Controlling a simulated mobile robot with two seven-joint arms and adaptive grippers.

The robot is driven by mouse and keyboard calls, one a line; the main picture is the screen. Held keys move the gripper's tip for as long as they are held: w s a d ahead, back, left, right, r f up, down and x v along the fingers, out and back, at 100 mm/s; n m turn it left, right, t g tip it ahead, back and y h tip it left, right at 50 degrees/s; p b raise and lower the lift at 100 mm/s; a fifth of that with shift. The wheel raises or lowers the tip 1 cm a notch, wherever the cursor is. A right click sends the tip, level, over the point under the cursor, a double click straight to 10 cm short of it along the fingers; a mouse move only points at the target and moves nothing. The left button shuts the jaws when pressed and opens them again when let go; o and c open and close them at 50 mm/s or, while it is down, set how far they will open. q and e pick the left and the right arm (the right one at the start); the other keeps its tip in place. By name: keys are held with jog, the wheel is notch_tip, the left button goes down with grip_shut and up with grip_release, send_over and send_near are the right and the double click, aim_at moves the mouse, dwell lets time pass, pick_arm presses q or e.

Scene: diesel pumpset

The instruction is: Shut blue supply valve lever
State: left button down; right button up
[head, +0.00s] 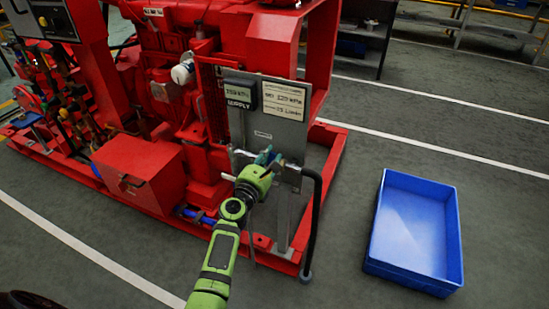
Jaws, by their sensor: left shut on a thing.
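My left gripper (266,160) is in front of the grey panel (281,135) on the red pumpset, at the pipe fitting below the labels. It is shut on a small blue-green piece, the blue supply valve lever (263,157), of which little shows past the fingers. The lever's exact angle is hard to tell because the gripper hides much of it. A metal pipe (290,166) runs right from the valve into a black hose (316,205). A display (239,92) above reads SUPPLY. My right gripper is not in view.
A blue crate (371,232) stands empty on the floor at the right. The red skid frame (331,158) edges the pumpset. A red box (140,172) sits left of my arm. A dark shelf (362,38) stands behind. The floor between panel and crate is clear.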

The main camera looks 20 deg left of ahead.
pick_arm(q)
jog(key=shift+w+a+r+n, duration=0.1)
jog(key=shift+a+r+n, duration=0.1)
jog(key=shift+a+n, duration=0.5)
jog(key=shift+d, duration=0.15)
jog(key=c, duration=0.9)
grip_release()
jog(key=shift+c, duration=0.2)
jog(key=shift+f, duration=0.1)
jog(key=s, duration=1.2)
jog(key=shift+a, duration=0.2)
